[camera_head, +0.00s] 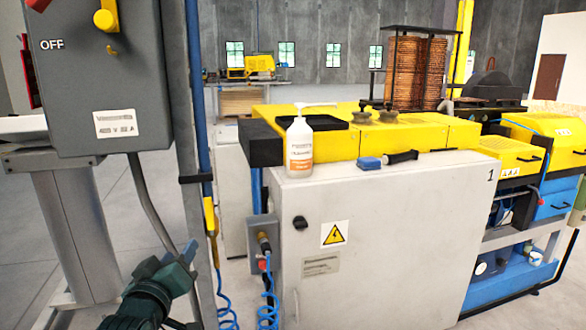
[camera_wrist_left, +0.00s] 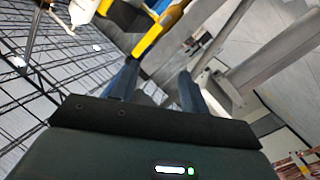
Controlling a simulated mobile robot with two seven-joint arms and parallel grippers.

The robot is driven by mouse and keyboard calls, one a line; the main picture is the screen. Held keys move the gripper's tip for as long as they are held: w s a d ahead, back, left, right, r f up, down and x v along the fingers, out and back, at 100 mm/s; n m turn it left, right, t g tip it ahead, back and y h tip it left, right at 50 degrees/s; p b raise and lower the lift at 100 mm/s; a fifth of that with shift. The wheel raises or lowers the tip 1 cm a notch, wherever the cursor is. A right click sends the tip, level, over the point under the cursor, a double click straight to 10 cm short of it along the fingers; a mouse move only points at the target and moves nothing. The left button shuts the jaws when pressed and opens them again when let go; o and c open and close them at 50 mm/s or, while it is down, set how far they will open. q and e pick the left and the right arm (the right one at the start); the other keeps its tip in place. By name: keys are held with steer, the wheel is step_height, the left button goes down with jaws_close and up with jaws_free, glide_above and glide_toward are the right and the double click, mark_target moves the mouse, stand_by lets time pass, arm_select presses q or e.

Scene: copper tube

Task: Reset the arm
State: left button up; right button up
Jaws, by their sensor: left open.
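My left arm comes in at the bottom left of the head view. Its gripper (camera_head: 184,262) is beside the post and the grey stand. In the left wrist view, the two dark fingers of the left gripper (camera_wrist_left: 156,82) stand apart with nothing between them. The gripper hangs in free space and touches nothing that I can see. My right gripper is not in view. A rack of copper tube coils (camera_head: 415,72) stands far back, beyond the yellow machine top.
A grey control box (camera_head: 98,75) hangs close at the upper left. A pale cabinet (camera_head: 400,240) holds a sanitizer bottle (camera_head: 299,148) and a blue-headed brush (camera_head: 385,159). Blue coiled cables (camera_head: 268,310) hang near the gripper. Grey floor shows at the left.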

arm_select(q)
steer(key=s+d+f+m+g+h+p, duration=0.1)
steer(key=s+d+f+m+g+p, duration=0.1)
steer(key=s+f, duration=1)
steer(key=s+d+f+m+g+h+p, duration=0.2)
steer(key=s+d+f+m+g, duration=0.2)
steer(key=s+f, duration=0.9)
steer(key=d+m, duration=0.1)
steer(key=m, duration=0.2)
steer(key=shift+s+d+g, duration=0.2)
steer(key=shift+s+g, duration=0.05)
steer(key=shift+g, duration=0.15)
steer(key=shift+o, duration=0.3)
steer(key=shift+w, duration=0.1)
stand_by(0.6)
